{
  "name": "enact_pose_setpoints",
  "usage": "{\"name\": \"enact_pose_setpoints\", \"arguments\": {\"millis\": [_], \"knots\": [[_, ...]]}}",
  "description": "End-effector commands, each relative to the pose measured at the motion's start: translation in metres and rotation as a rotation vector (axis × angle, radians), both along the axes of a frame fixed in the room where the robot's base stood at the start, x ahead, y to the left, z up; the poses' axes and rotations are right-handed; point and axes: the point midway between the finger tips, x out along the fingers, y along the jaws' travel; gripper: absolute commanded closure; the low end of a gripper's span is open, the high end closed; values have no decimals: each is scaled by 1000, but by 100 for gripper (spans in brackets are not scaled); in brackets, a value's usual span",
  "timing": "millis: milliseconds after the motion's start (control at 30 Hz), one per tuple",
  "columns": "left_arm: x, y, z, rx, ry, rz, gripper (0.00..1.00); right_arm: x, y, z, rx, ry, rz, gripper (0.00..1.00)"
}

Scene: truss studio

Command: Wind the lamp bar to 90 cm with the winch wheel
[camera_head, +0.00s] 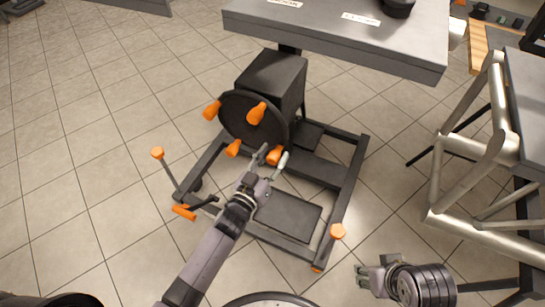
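The winch wheel (236,122) is a dark disc with several orange handles around it, on the front of a black box. My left gripper (273,156) reaches up to the wheel's lower right edge. Its two fingers stand apart on either side of an orange handle (275,154); I cannot tell whether they press on it. My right gripper (362,276) is low at the right, away from the wheel, its short fingers apart with nothing between them. I cannot make out the lamp bar or a height reading in this view.
The winch stands on a dark floor frame (346,190) with orange-tipped levers (158,153) at its corners. A grey labelled tabletop (330,30) overhangs behind it. Pale truss tubes (470,185) stand at the right. The tiled floor at the left is clear.

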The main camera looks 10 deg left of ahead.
Motion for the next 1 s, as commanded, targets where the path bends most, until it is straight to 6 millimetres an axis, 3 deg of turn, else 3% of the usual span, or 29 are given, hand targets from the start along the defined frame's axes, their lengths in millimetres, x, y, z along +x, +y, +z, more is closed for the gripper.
{"name": "enact_pose_setpoints", "arguments": {"millis": [567,1000], "knots": [[0,2,0,1,0,2,100,0,0,0,0,0,0,60],[1,3,0,3,0,5,100,0,0,0,0,0,0,60]]}}
